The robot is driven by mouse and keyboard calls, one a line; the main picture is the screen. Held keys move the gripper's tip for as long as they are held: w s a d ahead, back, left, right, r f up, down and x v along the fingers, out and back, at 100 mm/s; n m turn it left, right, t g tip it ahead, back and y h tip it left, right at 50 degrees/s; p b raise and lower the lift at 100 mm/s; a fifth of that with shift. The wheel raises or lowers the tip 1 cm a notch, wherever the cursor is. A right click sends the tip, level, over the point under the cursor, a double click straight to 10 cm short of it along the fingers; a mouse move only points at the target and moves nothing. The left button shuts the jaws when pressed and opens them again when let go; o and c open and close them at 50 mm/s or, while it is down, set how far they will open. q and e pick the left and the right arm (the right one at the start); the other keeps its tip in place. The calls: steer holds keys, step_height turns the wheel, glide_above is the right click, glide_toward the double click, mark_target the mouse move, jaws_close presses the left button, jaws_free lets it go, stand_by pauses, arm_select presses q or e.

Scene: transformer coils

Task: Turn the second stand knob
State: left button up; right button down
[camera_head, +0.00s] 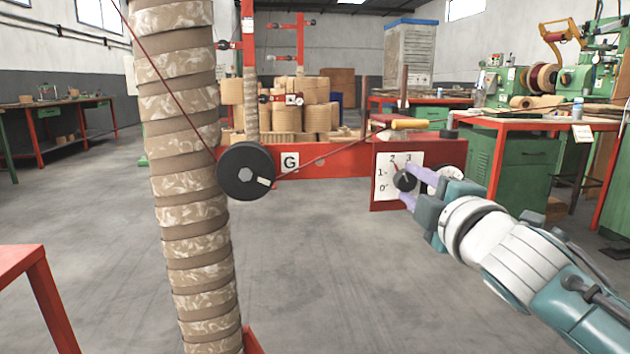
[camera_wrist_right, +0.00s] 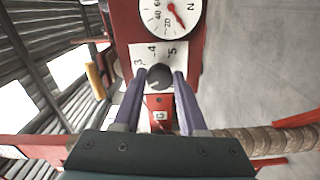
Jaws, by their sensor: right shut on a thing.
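The stand knob (camera_head: 404,180) is a dark round knob on a white dial plate (camera_head: 384,172) marked 0 to 3, on a red box at the right end of the red stand beam. My right gripper (camera_head: 411,187) reaches it from the right, with purple fingers on either side of it. In the right wrist view, the knob (camera_wrist_right: 159,77) sits between the two fingertips of my right gripper (camera_wrist_right: 159,82), which is shut on it. The plate there shows 3, 4 and 5. My left gripper is not in view.
A wrapped coil column (camera_head: 190,200) stands at the left, before the red beam (camera_head: 335,163) with its black wheel (camera_head: 246,170). A gauge (camera_wrist_right: 170,16) with a red needle shows in the wrist view. A red table (camera_head: 20,262) is at the left edge. The floor between is clear.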

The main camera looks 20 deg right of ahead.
stand_by(0.3)
steer(key=shift+c, duration=2.4)
jaws_free()
steer(key=p+v, duration=0.2)
steer(key=v, duration=0.8)
steer(key=shift+d, duration=0.1)
